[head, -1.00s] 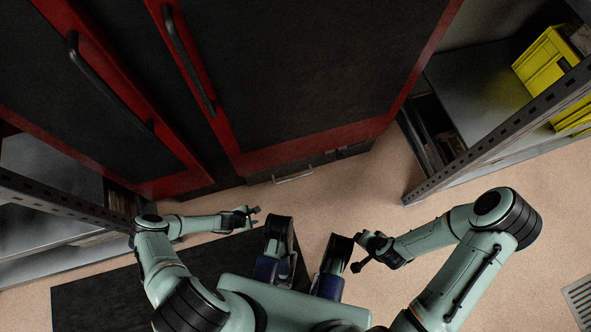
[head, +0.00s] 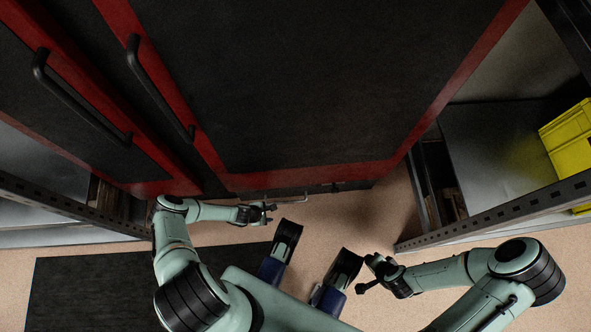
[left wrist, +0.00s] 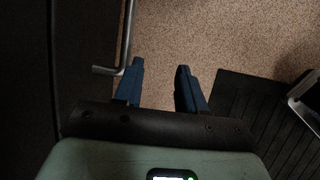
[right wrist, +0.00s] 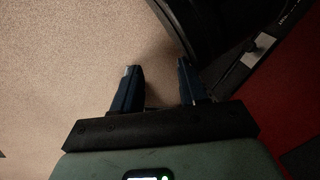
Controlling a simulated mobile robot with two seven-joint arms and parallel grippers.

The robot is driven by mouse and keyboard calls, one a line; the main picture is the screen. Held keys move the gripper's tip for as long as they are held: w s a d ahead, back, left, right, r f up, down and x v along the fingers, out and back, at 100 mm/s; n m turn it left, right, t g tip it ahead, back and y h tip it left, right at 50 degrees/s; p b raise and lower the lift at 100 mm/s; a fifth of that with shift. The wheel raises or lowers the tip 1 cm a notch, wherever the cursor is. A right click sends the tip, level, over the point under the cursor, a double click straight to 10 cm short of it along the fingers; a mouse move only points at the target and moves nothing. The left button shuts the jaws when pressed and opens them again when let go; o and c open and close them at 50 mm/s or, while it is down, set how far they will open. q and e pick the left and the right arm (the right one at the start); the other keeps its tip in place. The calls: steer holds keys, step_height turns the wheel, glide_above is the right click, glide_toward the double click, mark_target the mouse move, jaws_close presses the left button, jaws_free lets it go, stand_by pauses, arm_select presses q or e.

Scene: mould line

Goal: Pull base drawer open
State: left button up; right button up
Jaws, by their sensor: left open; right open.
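The base drawer (head: 318,188) is a low dark front under the big red-and-black cabinet, and it looks closed. Its thin metal bar handle (head: 280,198) is partly hidden near my left gripper (head: 271,212), which is open and close to it. In the left wrist view the handle (left wrist: 126,35) runs along the dark front, left of my left gripper (left wrist: 159,72). The handle's bent end lies beside the left finger, not between the fingers; contact cannot be told. My right gripper (head: 363,274) is open and empty over the floor; it also shows in the right wrist view (right wrist: 159,68).
The cabinet doors (head: 320,80) have long black handles (head: 160,90). A rack with a yellow crate (head: 572,140) stands at the right, another rack (head: 60,200) at the left. A dark mat (head: 95,290) lies on the floor. Floor between cabinet and right rack is clear.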

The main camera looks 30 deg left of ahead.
mark_target(293, 202)
arm_select(q)
steer(key=w+d+b, duration=0.1)
steer(key=w+d, duration=0.1)
steer(key=w, duration=0.1)
steer(key=w+d+b, duration=0.1)
steer(key=w+d, duration=0.1)
steer(key=w, duration=0.1)
steer(key=w+d+b, duration=0.1)
steer(key=w+d, duration=0.1)
steer(key=w, duration=0.1)
steer(key=shift+w+d+f+b, duration=0.1)
steer(key=shift+w+f+b, duration=0.15)
steer(key=shift+f+b, duration=0.15)
steer(key=shift+d+f, duration=0.1)
steer(key=shift+f, duration=0.05)
arm_select(e)
steer(key=s+d+f+g, duration=0.1)
steer(key=s+f+g, duration=0.2)
steer(key=s+f, duration=0.3)
steer(key=shift+s, duration=1.25)
arm_select(q)
jaws_close()
